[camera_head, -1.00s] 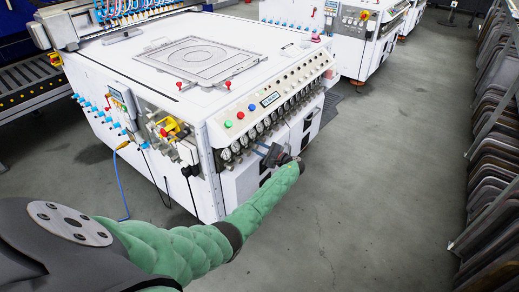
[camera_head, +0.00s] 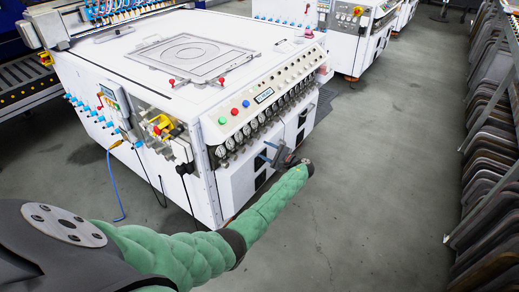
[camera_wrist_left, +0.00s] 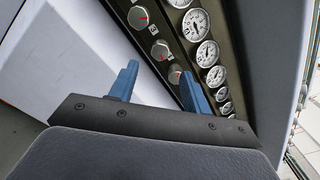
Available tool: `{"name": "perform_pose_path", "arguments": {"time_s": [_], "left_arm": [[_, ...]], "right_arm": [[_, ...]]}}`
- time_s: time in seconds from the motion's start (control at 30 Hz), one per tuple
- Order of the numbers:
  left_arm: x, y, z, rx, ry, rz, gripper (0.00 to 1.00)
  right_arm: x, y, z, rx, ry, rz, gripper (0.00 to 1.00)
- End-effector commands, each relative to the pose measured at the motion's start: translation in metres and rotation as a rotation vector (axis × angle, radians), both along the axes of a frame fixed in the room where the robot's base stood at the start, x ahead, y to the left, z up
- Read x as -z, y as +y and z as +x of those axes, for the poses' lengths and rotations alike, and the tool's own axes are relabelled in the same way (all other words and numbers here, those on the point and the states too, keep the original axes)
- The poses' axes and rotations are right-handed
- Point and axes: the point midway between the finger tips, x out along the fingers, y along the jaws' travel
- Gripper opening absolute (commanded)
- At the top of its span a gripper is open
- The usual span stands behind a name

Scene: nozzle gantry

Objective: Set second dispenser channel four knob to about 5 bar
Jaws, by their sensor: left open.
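The white dispenser machine (camera_head: 140,62) fills the middle of the head view. Its sloped front edge carries a row of round gauges (camera_head: 265,118). In the left wrist view, dark knobs with red marks (camera_wrist_left: 160,50) run beside white-faced gauges (camera_wrist_left: 207,53) on a black strip. My left gripper (camera_head: 266,152) is in front of this strip, its blue fingers open and empty. In the wrist view the open fingers (camera_wrist_left: 160,78) point at the strip; a knob (camera_wrist_left: 175,75) shows between them, near the right finger. My right gripper is out of view.
Coloured buttons (camera_head: 234,110) and a small display (camera_head: 264,95) sit above the gauges. A blue cable (camera_head: 113,185) hangs at the machine's left. Another white machine (camera_head: 345,45) stands behind. A rack of panels (camera_head: 490,170) lines the right; the floor between is clear.

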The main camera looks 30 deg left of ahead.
Motion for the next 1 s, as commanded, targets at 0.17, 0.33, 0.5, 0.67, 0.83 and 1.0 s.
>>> {"name": "perform_pose_path", "arguments": {"time_s": [0.17, 0.33, 0.5, 0.67, 0.83, 1.0], "left_arm": [[0.0, -0.011, -0.001, 0.0, 0.0, 0.0, 0.48], [0.0, -0.012, -0.001, 0.0, 0.0, 0.001, 0.48], [-0.001, -0.012, -0.001, -0.001, 0.001, 0.001, 0.48], [-0.008, -0.006, -0.004, -0.001, 0.022, 0.01, 0.48], [-0.005, -0.005, -0.004, -0.001, 0.19, 0.022, 0.48], [-0.003, -0.005, -0.004, -0.001, 0.384, 0.032, 0.48]], "right_arm": [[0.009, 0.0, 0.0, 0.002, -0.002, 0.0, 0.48], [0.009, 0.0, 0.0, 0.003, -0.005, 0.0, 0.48], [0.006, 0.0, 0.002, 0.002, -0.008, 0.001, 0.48], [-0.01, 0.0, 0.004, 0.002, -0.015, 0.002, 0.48], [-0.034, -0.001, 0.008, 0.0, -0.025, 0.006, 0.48], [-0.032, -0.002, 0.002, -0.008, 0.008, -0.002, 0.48]]}}
